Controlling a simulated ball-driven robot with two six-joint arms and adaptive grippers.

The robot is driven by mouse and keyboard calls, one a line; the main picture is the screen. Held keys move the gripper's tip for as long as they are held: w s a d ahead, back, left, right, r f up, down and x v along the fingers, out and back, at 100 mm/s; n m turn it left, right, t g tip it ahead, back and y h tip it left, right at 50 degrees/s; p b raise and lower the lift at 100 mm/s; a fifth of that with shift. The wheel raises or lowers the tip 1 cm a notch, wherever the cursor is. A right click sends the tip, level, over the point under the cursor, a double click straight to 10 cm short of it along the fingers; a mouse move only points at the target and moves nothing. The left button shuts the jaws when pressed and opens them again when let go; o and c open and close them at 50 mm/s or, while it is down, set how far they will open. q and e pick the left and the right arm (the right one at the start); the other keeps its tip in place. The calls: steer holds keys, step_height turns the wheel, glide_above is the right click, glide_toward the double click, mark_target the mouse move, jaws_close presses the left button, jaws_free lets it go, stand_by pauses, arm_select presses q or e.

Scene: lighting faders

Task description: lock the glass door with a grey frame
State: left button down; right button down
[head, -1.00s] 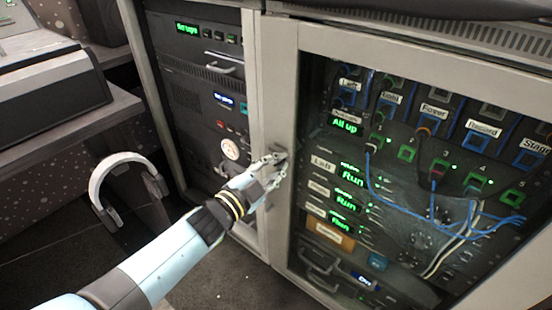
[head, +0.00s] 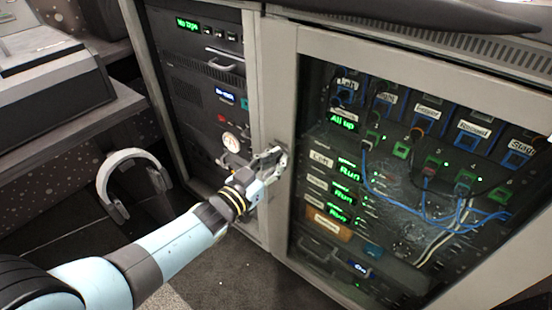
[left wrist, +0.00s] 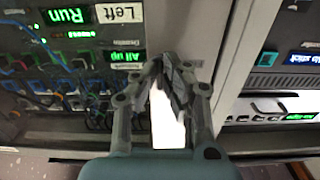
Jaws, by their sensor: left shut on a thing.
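The glass door with a grey frame (head: 283,200) stands closed on the right-hand rack in the head view. Its frame also shows in the left wrist view (left wrist: 182,25), which is turned upside down. My left gripper (head: 280,154) is at the left upright of this frame, about halfway up. In the left wrist view its fingers (left wrist: 168,68) are closed together against the frame, on a small door lock. The fingers hide most of the lock, so its turn cannot be told. My right gripper is not in view.
Behind the glass are lit displays, labelled modules and blue and white cables (head: 440,215). A second rack (head: 200,75) stands to the left. The floor in front is clear.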

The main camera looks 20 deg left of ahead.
arm_select(q)
steer(key=shift+f+n, duration=0.1)
steer(key=shift+n, duration=0.2)
stand_by(0.4)
steer(key=c, duration=1.5)
jaws_free()
steer(key=v, duration=1.2)
steer(key=shift+s, duration=0.1)
